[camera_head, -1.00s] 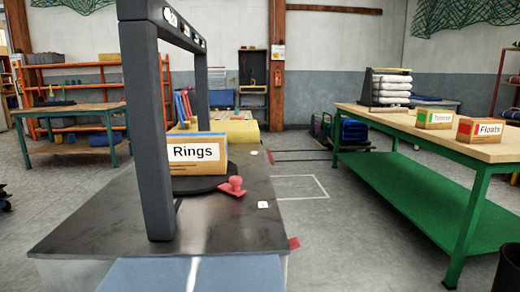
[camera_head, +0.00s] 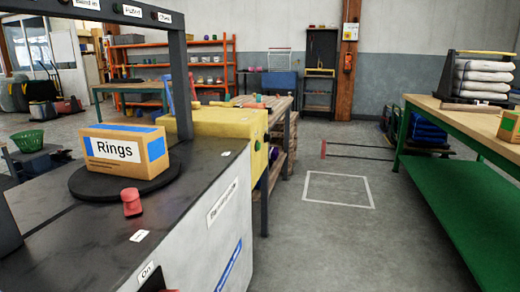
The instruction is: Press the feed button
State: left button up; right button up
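Neither of my grippers is in view. A dark machine (camera_head: 95,225) with a light side panel stands at the left under a dark frame (camera_head: 182,85). The frame's top bar carries several small labels with round knobs or lamps beside them. An "On" label (camera_head: 148,272) sits low on the machine's front, and a longer label (camera_head: 222,203) is on its side. A yellow box (camera_head: 215,130) behind has small round dark and green spots on its end. I cannot read the word "Feed" anywhere, so I cannot tell which part is the feed button.
A "Rings" carton (camera_head: 125,150) sits on a black round plate (camera_head: 90,187), with a red knob-like piece (camera_head: 131,203) beside it. A green bench (camera_head: 450,185) stands right. The floor between, with a white outlined square (camera_head: 338,190), is clear.

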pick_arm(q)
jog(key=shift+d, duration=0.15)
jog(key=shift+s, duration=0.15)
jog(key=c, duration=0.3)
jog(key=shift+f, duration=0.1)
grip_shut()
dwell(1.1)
